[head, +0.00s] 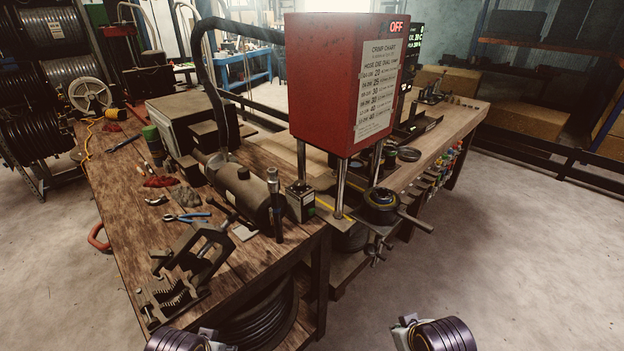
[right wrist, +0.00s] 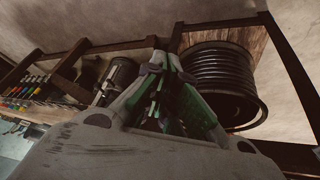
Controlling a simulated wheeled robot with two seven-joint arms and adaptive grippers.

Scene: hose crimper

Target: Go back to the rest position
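In the head view, ringed purple parts of my arms show at the bottom edge, left and right of centre, both low and clear of the bench. My left gripper's fingers are not seen. My right gripper shows in the right wrist view (right wrist: 164,62), with its green-lined fingers drawn together at the tips and nothing visible between them. The red crimper (head: 335,85) stands at the bench, with "OFF" lit at its top and a crimp chart on its front. A round die part with a handle (head: 383,200) sits low at its front.
The wooden bench (head: 110,190) holds a vise (head: 190,265), blue-handled pliers (head: 187,217) and a dark cylinder (head: 243,190). Coiled hose (head: 255,325) lies beneath; a coil also shows in the right wrist view (right wrist: 218,75). The floor at the right (head: 530,260) is clear.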

